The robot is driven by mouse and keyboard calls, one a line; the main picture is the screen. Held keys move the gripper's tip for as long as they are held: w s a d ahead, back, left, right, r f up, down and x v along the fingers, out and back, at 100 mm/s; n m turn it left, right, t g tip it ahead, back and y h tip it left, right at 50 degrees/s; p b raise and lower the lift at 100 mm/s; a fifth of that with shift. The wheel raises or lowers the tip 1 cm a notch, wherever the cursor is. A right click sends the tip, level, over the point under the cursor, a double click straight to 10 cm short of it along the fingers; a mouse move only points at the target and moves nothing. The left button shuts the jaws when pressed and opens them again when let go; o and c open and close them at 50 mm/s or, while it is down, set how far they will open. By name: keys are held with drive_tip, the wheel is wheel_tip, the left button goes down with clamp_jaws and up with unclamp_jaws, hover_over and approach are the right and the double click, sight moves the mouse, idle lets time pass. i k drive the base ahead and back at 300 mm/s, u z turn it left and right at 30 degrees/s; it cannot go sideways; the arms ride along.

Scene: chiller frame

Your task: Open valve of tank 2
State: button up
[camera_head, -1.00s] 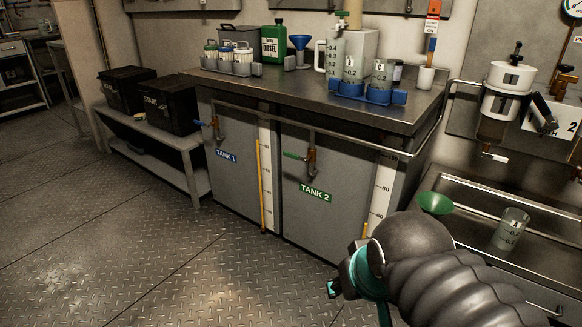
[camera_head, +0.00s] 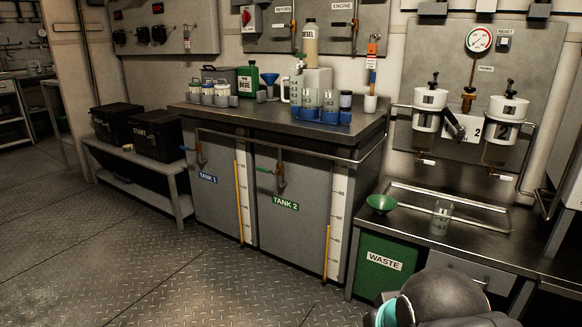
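Tank 2 (camera_head: 293,233) is a grey cabinet front with a green "TANK 2" label (camera_head: 285,203). Its valve (camera_head: 281,174) is a brown-orange fitting on the front above the label, with a green handle (camera_head: 265,170) pointing left, roughly horizontal. Tank 1 (camera_head: 217,212) stands to its left with a blue-handled valve (camera_head: 198,154). Part of my arm, dark with a teal ring, shows at the bottom right, well short of the tank 2 valve. My gripper's fingers are not visible.
A metal rail (camera_head: 290,136) runs along the counter's front edge above the valves. A bench with a green funnel (camera_head: 381,203), a beaker (camera_head: 441,217) and a green waste bin (camera_head: 384,268) stands right of tank 2. The floor before the tanks is clear.

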sight(257, 169)
drive_tip(key=z, duration=0.4)
drive_tip(key=i, duration=1.2)
drive_tip(key=u, duration=0.45)
